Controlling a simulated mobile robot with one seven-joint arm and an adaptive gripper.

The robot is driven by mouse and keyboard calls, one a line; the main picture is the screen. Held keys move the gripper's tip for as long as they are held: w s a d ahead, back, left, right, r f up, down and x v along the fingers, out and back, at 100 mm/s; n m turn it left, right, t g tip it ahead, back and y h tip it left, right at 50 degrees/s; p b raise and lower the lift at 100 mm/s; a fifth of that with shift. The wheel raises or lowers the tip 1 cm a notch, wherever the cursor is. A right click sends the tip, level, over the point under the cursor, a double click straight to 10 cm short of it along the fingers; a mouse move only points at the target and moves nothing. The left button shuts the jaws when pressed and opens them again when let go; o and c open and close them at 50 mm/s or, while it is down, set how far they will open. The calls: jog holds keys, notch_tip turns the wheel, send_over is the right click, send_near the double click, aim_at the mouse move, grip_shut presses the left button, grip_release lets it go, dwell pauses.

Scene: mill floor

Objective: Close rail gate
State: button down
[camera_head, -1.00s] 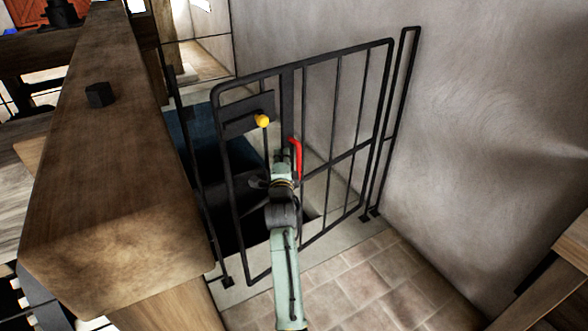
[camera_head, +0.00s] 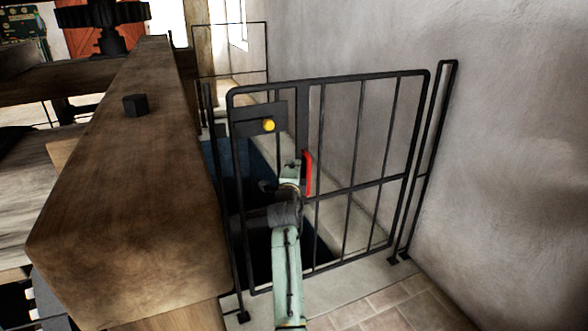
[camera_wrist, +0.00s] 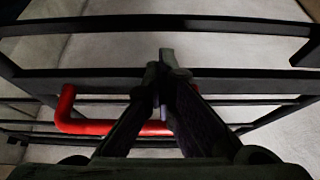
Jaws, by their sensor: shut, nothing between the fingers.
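The black barred rail gate (camera_head: 360,182) stands across the opening in the head view, with its hinge side by the wall post (camera_head: 428,165) at the right. Its left edge is close to the left post (camera_head: 236,250); I cannot tell if they touch. A dark latch plate with a yellow knob (camera_head: 268,125) is at its upper left. The red handle (camera_head: 308,174) is on the gate, and it also shows in the wrist view (camera_wrist: 90,126). My gripper (camera_wrist: 163,78) is shut and empty, its fingers crossing in front of the red handle and near a dark bar.
A thick wooden beam (camera_head: 130,190) runs along the left of the gate. A plaster wall (camera_head: 510,150) rises at the right. Behind the gate is a dark blue opening (camera_head: 225,170). Tiled floor (camera_head: 390,310) lies in front.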

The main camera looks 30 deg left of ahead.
jog(key=v, duration=1.2)
jog(key=shift+s+f, duration=0.1)
